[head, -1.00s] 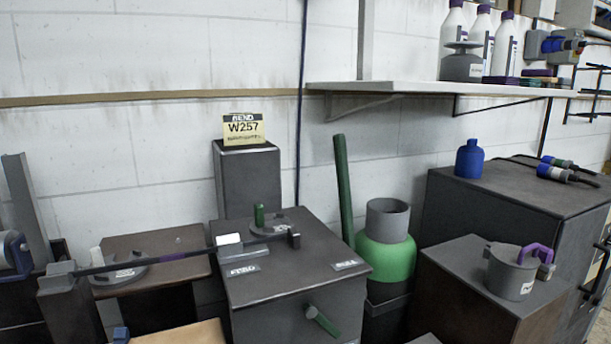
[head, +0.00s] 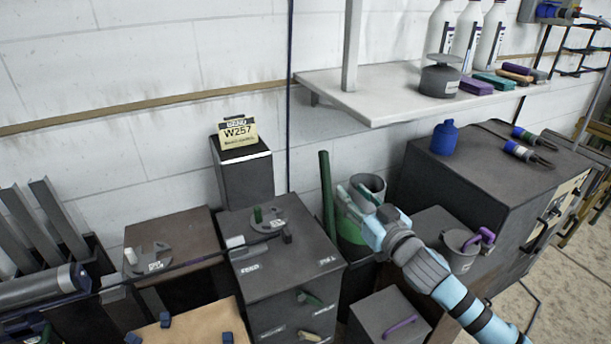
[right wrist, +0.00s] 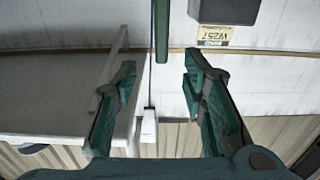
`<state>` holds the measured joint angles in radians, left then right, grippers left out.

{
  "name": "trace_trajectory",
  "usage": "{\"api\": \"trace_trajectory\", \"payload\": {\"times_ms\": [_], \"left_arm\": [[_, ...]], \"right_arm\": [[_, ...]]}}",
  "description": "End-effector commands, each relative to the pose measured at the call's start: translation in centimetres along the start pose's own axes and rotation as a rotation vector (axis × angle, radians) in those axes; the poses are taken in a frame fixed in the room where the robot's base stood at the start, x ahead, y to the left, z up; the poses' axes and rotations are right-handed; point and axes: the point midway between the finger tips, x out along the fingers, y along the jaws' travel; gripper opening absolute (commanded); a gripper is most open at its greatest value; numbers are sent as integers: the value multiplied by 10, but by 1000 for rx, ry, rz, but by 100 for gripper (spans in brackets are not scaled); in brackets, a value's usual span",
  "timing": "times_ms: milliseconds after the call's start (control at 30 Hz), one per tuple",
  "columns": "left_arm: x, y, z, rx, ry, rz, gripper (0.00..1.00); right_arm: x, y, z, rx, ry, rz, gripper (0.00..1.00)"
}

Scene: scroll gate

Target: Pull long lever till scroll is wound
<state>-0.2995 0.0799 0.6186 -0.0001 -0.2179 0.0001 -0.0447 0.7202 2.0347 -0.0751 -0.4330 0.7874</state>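A long green pole (head: 327,195) stands upright beside the dark box (head: 285,250); it looks like the long lever, though I cannot be sure. A short green handle (head: 312,298) and a tan one (head: 310,335) stick out of the box front. No wound scroll can be made out for certain. My right gripper (head: 356,198) is in front of the grey-topped green vessel, right of the pole. In the right wrist view its fingers (right wrist: 160,85) are apart with nothing between them; the pole (right wrist: 161,30) shows beyond the tips. My left gripper is not in view.
A thin black rod (head: 190,264) runs left from the box top. A grey pot (head: 461,252) with a purple handle and a low dark box (head: 390,318) lie near my right arm. A white shelf (head: 400,95) hangs above. A W257 sign (head: 238,132) stands behind.

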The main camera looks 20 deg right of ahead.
Motion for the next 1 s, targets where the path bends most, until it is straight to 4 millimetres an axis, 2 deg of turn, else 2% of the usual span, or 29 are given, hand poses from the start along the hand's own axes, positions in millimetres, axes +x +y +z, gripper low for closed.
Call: {"api": "trace_trajectory", "payload": {"times_ms": [300, 500, 633, 867, 1000], "left_arm": [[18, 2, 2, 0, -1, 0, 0], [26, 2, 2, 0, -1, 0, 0], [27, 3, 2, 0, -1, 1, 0], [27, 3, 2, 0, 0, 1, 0], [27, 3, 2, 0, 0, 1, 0]], "right_arm": [[87, -1, 2, 11, 3, 0, 38], [121, -1, 1, 5, 1, -1, 38], [129, -2, 0, 2, 1, -2, 38], [129, -2, 0, 1, 0, -3, 38], [129, -2, 0, 0, 0, -3, 16]]}}
